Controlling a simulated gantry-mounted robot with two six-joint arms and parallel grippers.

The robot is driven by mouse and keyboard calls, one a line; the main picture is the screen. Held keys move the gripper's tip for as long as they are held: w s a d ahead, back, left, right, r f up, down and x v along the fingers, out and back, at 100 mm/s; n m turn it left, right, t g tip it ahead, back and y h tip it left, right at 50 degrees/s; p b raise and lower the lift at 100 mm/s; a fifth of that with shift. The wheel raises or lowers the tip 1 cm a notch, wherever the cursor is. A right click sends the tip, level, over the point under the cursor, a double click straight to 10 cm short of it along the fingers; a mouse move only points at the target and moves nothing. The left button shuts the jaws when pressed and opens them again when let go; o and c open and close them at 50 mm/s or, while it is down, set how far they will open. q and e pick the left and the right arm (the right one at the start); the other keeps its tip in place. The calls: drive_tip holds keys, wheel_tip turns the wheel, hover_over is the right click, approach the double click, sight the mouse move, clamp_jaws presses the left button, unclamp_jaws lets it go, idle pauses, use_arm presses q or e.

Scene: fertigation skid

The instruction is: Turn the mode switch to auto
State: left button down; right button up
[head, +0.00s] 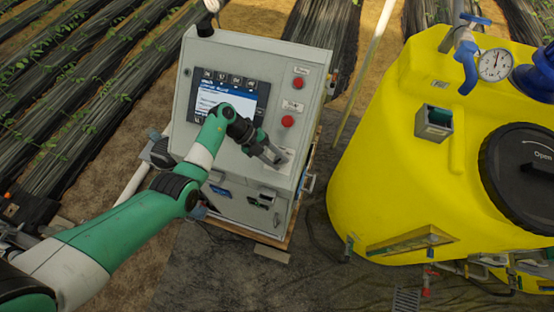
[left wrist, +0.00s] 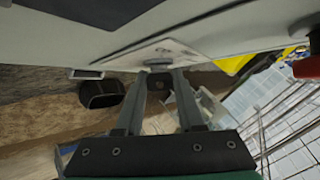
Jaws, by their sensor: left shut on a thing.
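The grey control cabinet (head: 255,55) stands left of centre in the head view. My left gripper (head: 274,157) reaches its front panel at the lower right, at a pale label plate (head: 287,155). In the left wrist view the two fingers of my left gripper (left wrist: 160,70) run up to the same plate (left wrist: 175,50). They are shut on the mode switch at that plate. The switch knob is mostly hidden between the fingertips, so its pointing direction cannot be told. My right gripper is in neither view.
Two red buttons (head: 288,121) (head: 298,82) sit above the plate on the panel, beside a lit screen (head: 230,92). A yellow tank (head: 385,130) with a pressure gauge (head: 494,65) stands to the right. A gap of ground separates tank and cabinet.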

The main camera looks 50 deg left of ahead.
use_arm(q)
drive_tip(key=shift+m+g+y, duration=0.3)
drive_tip(key=shift+m+g, duration=0.4)
drive_tip(key=shift+g, duration=0.1)
drive_tip(key=c, duration=0.5)
unclamp_jaws()
drive_tip(key=v, duration=1.1)
drive_tip(key=shift+r+b, duration=0.35)
